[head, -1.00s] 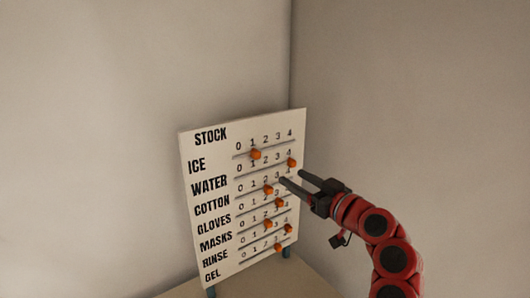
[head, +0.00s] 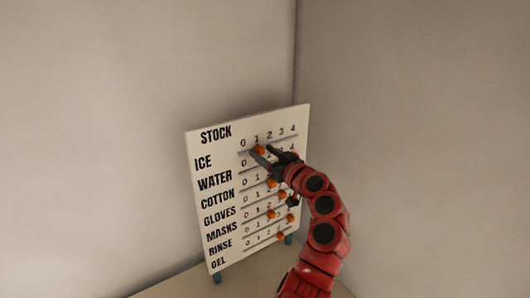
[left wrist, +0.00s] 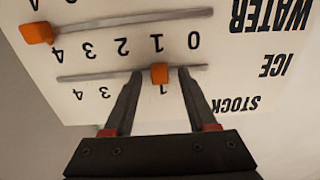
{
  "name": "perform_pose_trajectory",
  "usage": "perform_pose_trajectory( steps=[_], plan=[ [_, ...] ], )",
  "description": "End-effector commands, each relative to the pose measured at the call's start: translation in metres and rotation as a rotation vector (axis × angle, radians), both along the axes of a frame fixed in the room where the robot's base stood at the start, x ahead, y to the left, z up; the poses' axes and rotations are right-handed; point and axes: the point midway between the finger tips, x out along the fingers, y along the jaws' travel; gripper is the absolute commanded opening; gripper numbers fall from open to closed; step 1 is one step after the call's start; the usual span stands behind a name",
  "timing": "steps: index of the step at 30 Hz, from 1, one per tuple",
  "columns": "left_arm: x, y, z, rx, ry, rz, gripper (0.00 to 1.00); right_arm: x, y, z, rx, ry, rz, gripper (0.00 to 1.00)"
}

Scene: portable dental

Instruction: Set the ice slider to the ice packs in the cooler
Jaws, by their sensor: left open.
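The stock board (head: 222,150) stands upright, with labelled rows and orange slider knobs. The ice slider (head: 260,149) is the top orange knob, at about the 1 mark. It also shows in the left wrist view (left wrist: 159,74), where the board appears upside down. My left gripper (head: 262,155) is at the ice row. In the left wrist view its open fingers (left wrist: 160,72) reach to either side of the knob, with small gaps visible; whether the tips touch the board I cannot tell. The cooler and ice packs are out of view. My right gripper is not in view.
The water slider (left wrist: 36,33) sits near 4, close to the left gripper. Several other orange knobs lie in the lower rows. The board stands on a tan surface (head: 185,285) in a corner between plain walls.

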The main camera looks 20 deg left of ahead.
Motion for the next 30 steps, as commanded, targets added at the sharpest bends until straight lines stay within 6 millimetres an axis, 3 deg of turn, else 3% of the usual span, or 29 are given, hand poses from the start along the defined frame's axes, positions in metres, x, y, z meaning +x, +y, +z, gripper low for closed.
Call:
perform_pose_trajectory(
  steps=[3, 12, 30],
  plan=[
    [-0.0001, -0.0001, -0.0001, 0.000, 0.000, 0.000, 0.54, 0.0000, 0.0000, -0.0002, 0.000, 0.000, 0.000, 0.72],
    [-0.0002, -0.0002, 0.0000, 0.000, 0.000, 0.000, 0.00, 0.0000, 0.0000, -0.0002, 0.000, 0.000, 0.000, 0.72],
    [-0.0002, -0.0003, 0.0001, 0.000, 0.000, 0.000, 0.00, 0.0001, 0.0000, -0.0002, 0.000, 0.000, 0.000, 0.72]
  ],
)
